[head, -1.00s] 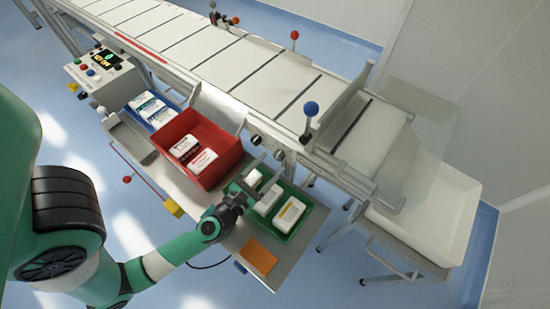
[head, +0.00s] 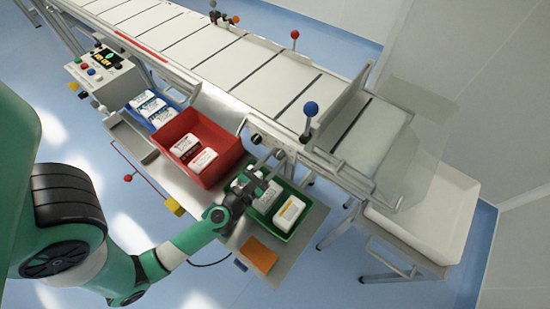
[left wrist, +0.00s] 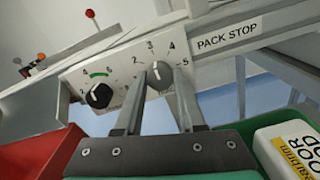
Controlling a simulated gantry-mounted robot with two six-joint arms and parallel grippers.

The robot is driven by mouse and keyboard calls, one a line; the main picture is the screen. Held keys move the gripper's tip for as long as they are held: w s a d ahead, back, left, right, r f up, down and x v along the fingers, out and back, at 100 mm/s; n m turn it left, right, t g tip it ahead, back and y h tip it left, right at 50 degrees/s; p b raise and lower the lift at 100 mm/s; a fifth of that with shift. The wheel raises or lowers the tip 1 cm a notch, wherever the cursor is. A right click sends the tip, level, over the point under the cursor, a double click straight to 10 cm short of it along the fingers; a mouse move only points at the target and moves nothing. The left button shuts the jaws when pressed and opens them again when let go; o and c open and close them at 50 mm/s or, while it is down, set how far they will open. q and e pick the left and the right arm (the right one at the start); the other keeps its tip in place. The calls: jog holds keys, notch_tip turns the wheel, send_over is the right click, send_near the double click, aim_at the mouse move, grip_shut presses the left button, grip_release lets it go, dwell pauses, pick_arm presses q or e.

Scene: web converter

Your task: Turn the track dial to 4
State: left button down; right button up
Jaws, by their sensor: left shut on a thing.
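Two dials sit on the pale panel on the conveyor's side. The grey dial (left wrist: 160,75) has a light pointer line aimed up, roughly towards the 3 on its scale of 2, 3, 4 and 5. To its left is a black dial (left wrist: 98,95) with a green arc and numbers above it; it also shows in the head view (head: 256,139). Which one is named track cannot be read. My left gripper (left wrist: 160,88) has one finger on each side of the grey dial and is shut on it. In the head view the gripper (head: 272,161) reaches the panel's front. My right gripper is not in view.
Below the left arm is a green tray (head: 264,231) with white packs. A red bin (head: 222,172) with packs stands to its left. A blue-topped lever (head: 309,109) rises above the panel. A PACK STOP label (left wrist: 228,36) is right of the dials.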

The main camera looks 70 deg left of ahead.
pick_arm(q)
jog(key=shift+m, duration=0.3)
jog(key=m+p, duration=0.1)
jog(key=m, duration=0.2)
jog(key=shift+r, duration=0.1)
jog(key=m+p, duration=0.2)
jog(key=m, duration=0.3)
dwell(0.5)
jog(key=c, duration=0.5)
grip_release()
jog(key=shift+s, duration=0.1)
